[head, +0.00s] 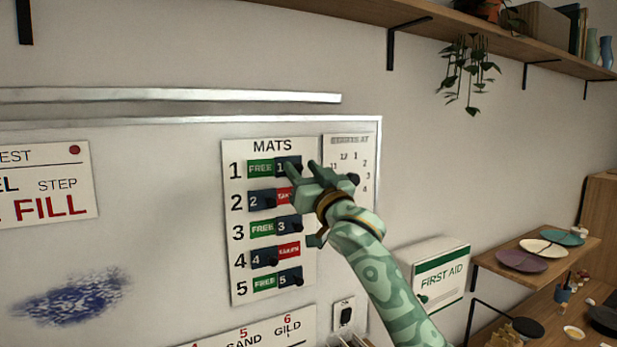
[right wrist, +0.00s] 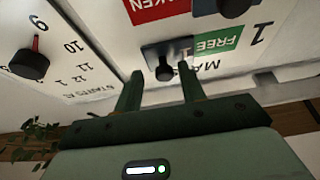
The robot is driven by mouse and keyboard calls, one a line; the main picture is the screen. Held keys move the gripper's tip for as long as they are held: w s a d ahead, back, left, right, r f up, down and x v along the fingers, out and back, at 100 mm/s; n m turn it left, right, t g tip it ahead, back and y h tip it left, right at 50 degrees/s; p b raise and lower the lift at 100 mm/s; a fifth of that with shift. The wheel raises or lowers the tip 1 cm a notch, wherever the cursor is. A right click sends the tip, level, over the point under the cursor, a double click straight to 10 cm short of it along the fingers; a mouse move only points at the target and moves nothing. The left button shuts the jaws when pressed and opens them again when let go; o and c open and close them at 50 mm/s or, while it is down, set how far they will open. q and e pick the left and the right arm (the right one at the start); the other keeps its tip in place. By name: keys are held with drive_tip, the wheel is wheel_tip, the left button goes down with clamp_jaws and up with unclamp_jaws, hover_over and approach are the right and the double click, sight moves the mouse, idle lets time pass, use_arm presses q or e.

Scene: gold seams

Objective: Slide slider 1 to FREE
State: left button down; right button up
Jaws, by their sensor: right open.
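The MATS board (head: 238,290) hangs on the whiteboard with several numbered rows of sliders. Slider 1 (head: 283,161) is a dark plate at the right of the top row, and the green FREE label (head: 260,169) shows to its left. In the right wrist view slider 1 (right wrist: 153,54) appears upside down, with its round knob between the fingertips and the FREE label (right wrist: 218,42) uncovered. My right gripper (head: 302,168) is open at slider 1, and its fingers (right wrist: 159,72) stand on either side of the knob. Contact cannot be told. My left gripper is out of view.
Sliders 2 (head: 258,201) and 4 (head: 262,260) sit left with red TAKEN labels; sliders 3 (head: 285,227) and 5 (head: 287,279) sit right beside green FREE. A dial card (head: 340,150) is close on the right. A first aid box (head: 440,275) is lower right.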

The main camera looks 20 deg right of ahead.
drive_tip(key=shift+s+f, duration=0.2)
drive_tip(key=shift+s, duration=0.1)
drive_tip(key=b+v, duration=0.4)
drive_tip(key=v, duration=1.1)
drive_tip(key=shift+s+d+b, duration=0.2)
drive_tip(key=shift+d+b, duration=0.1)
drive_tip(key=shift+b, duration=0.05)
drive_tip(key=shift+f, duration=0.15)
